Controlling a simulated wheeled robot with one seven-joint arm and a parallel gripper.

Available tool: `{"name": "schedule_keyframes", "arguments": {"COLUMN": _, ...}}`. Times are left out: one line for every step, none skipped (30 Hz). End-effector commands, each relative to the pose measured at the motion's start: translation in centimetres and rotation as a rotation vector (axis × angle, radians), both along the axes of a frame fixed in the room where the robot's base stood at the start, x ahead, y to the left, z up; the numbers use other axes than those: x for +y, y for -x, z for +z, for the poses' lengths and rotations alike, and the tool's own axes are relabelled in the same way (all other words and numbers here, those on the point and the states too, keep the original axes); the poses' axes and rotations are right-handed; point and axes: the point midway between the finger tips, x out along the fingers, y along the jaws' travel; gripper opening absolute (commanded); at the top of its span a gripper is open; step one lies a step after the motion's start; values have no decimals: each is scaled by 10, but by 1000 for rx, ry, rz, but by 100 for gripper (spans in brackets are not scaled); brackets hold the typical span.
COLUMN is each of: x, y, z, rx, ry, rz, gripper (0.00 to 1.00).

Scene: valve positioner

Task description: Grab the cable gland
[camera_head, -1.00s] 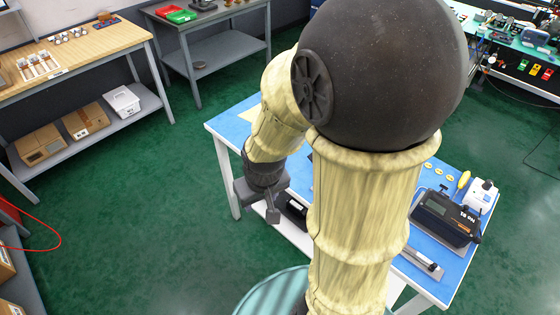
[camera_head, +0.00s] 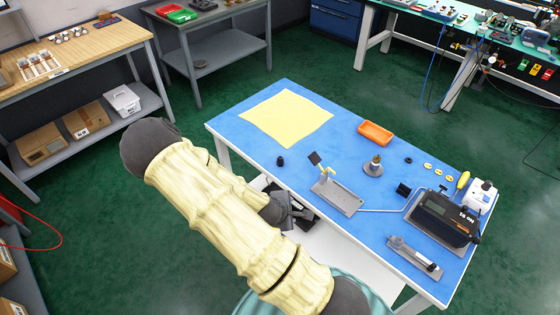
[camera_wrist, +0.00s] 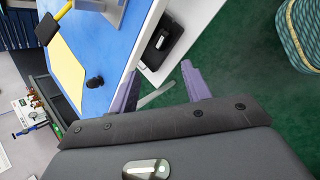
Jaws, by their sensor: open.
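A small black fitting that looks like the cable gland (camera_head: 281,160) stands on the blue table top (camera_head: 240,128), near its left front edge. It also shows in the wrist view (camera_wrist: 95,82), left of my fingers. My gripper (camera_head: 293,216) is at the table's front edge, partly hidden behind my arm. In the wrist view my gripper (camera_wrist: 160,86) has its two purplish fingers spread with nothing between them. The fingers are apart from the fitting.
A yellow cloth (camera_head: 287,117) lies at the table's far left. A grey bracket stand (camera_head: 337,195), an orange tray (camera_head: 375,133) and a black positioner box (camera_head: 446,217) stand farther right. A lower white shelf (camera_head: 335,255) holds a dark case.

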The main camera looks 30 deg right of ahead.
Motion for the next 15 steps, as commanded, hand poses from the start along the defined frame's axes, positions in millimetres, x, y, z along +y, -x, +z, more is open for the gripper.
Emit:
{"name": "schedule_keyframes", "arguments": {"x": -8, "y": -2, "z": -3, "rx": 17, "ry": 70, "rz": 74, "gripper": 48}}
{"name": "schedule_keyframes", "arguments": {"x": -12, "y": -4, "z": -3, "rx": 25, "ry": 110, "rz": 118, "gripper": 48}}
{"name": "schedule_keyframes", "arguments": {"x": -17, "y": -8, "z": -3, "rx": 34, "ry": 162, "rz": 180, "gripper": 48}}
{"name": "schedule_keyframes", "arguments": {"x": -20, "y": -10, "z": -2, "rx": 42, "ry": 203, "rz": 225, "gripper": 48}}
{"name": "schedule_keyframes", "arguments": {"x": -23, "y": -13, "z": -2, "rx": 50, "ry": 246, "rz": 274, "gripper": 48}}
{"name": "schedule_keyframes", "arguments": {"x": -27, "y": -18, "z": 0, "rx": 62, "ry": 300, "rz": 338, "gripper": 48}}
{"name": "schedule_keyframes", "arguments": {"x": -29, "y": -21, "z": 1, "rx": 71, "ry": 343, "rz": 388, "gripper": 48}}
{"name": "schedule_keyframes", "arguments": {"x": -31, "y": -25, "z": 3, "rx": 80, "ry": 386, "rz": 437, "gripper": 48}}
{"name": "schedule_keyframes", "arguments": {"x": -33, "y": -30, "z": 6, "rx": 91, "ry": 443, "rz": 504, "gripper": 48}}
{"name": "schedule_keyframes", "arguments": {"x": -33, "y": -34, "z": 8, "rx": 99, "ry": 488, "rz": 556, "gripper": 48}}
{"name": "schedule_keyframes", "arguments": {"x": -34, "y": -39, "z": 11, "rx": 109, "ry": 534, "rz": 607, "gripper": 48}}
{"name": "schedule_keyframes", "arguments": {"x": -33, "y": -45, "z": 14, "rx": 120, "ry": 594, "rz": 678, "gripper": 48}}
{"name": "schedule_keyframes", "arguments": {"x": -33, "y": -49, "z": 17, "rx": 130, "ry": 639, "rz": 730, "gripper": 48}}
{"name": "schedule_keyframes", "arguments": {"x": -31, "y": -54, "z": 20, "rx": 139, "ry": 686, "rz": 782, "gripper": 48}}
{"name": "schedule_keyframes", "arguments": {"x": -28, "y": -59, "z": 24, "rx": 151, "ry": 743, "rz": 851, "gripper": 48}}
